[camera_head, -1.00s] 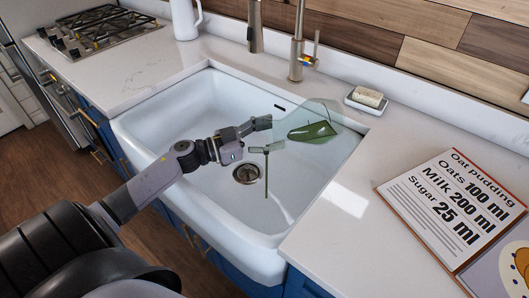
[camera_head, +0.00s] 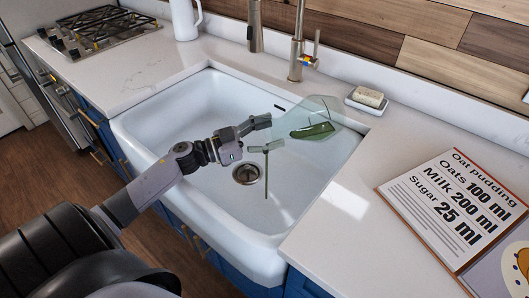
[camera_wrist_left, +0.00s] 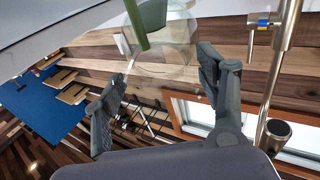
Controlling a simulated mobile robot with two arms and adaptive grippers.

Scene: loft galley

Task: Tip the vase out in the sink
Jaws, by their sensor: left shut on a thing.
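The clear glass vase (camera_head: 330,108) is tilted far over above the sink (camera_head: 150,118), its body out to the right of my left gripper (camera_head: 266,134). My left gripper is shut on the vase; the exact contact is hard to see through the glass. Green matter (camera_head: 313,130), which looks like liquid, lies inside the vase. A thin green streak (camera_head: 266,180) hangs straight down below the gripper into the basin, like a poured stream. The left wrist view shows the glass (camera_wrist_left: 175,60) between and beyond the fingers. My right gripper is not in view.
The drain (camera_head: 246,174) is in the basin below the gripper. The faucet (camera_head: 297,55) stands behind the sink. A soap dish (camera_head: 366,101) sits on the back right corner, and a recipe board (camera_head: 450,210) lies on the right counter.

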